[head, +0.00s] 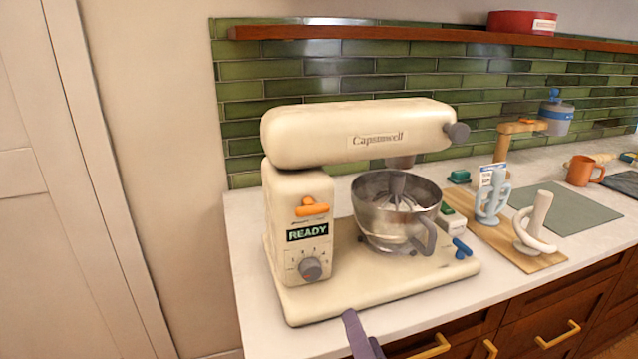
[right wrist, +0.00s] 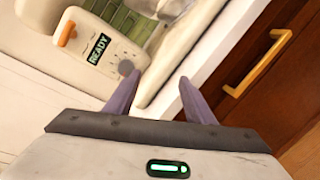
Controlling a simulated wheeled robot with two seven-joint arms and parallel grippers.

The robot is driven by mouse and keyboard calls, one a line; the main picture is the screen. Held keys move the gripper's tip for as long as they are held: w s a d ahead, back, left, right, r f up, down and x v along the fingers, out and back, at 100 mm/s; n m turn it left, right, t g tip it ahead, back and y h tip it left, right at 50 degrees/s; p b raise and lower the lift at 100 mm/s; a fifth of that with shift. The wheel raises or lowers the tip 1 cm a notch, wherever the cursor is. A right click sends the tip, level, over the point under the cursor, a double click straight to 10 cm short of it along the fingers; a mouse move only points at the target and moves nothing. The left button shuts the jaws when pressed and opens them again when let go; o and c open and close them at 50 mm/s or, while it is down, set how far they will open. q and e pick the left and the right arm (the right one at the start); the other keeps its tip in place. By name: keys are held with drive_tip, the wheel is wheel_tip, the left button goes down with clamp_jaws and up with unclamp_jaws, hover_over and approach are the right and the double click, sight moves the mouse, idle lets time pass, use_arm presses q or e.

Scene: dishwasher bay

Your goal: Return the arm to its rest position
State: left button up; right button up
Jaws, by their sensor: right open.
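My right gripper shows as a purple finger (head: 360,334) at the bottom edge of the head view, in front of the mixer's base. In the right wrist view its two purple fingers (right wrist: 157,82) stand apart with nothing between them. The cream stand mixer (head: 360,135) is on the white counter, with a display reading READY, an orange lever and a grey dial. It also shows in the right wrist view (right wrist: 115,40). A steel bowl (head: 396,212) sits under its head. My left gripper is not in view.
A wooden board (head: 527,262) with two pale attachments stands right of the mixer on the counter (head: 243,215). An orange mug (head: 583,171) is farther back. Drawers with yellow handles (head: 557,335) are below the counter edge. A wooden shelf (head: 400,33) runs above.

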drive_tip(key=s+d+f+m+g+h, duration=0.3)
drive_tip(key=s+d+f+m+g, duration=0.4)
drive_tip(key=s+d+f+m, duration=0.5)
drive_tip(key=s+d+f+m+g, duration=0.3)
drive_tip(key=s+f+m+g, duration=0.2)
drive_tip(key=s+m, duration=0.6)
drive_tip(key=w+a+f+t+y, duration=0.1)
drive_tip(key=w+a+f+t, duration=0.1)
drive_tip(key=f, duration=0.4)
drive_tip(key=w+a+f+t+y, duration=0.1)
drive_tip(key=w+a+f+t, duration=0.1)
drive_tip(key=f, duration=0.4)
drive_tip(key=shift+w+a+f+m+t+y, duration=0.15)
drive_tip(key=shift+a+m+t+y, duration=0.25)
drive_tip(key=shift+a, duration=0.4)
